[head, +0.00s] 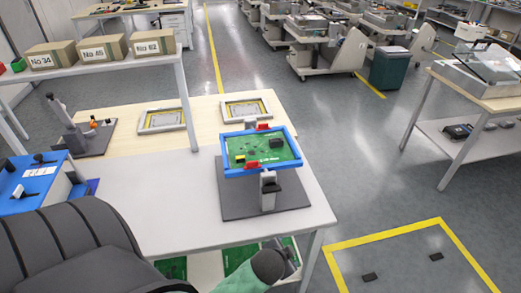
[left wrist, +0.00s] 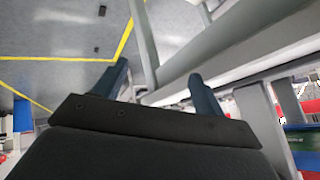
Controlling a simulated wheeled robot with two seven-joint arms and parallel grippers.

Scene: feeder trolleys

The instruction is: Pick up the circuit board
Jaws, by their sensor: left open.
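A green circuit board (head: 262,152) sits in a blue frame (head: 229,134) on a grey stand, tilted toward me, on the white part of the table. Red clips (head: 257,165) sit at the frame's edges. More green boards (head: 172,267) lie on the shelf under the table, partly hidden by my arm. My left gripper shows in the left wrist view (left wrist: 160,86), its two dark fingers apart with nothing between them, close to a pale table edge. In the head view my left arm reaches to the table's front edge, below the stand; its fingers are not clear there. My right gripper is not in view.
A raised shelf with cardboard boxes (head: 100,49) stands at the left above the table. A microscope-like tool (head: 62,120) and a blue box (head: 25,185) are at the left. Two flat framed trays (head: 161,119) lie behind. Yellow-marked floor (head: 410,265) at the right is mostly open.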

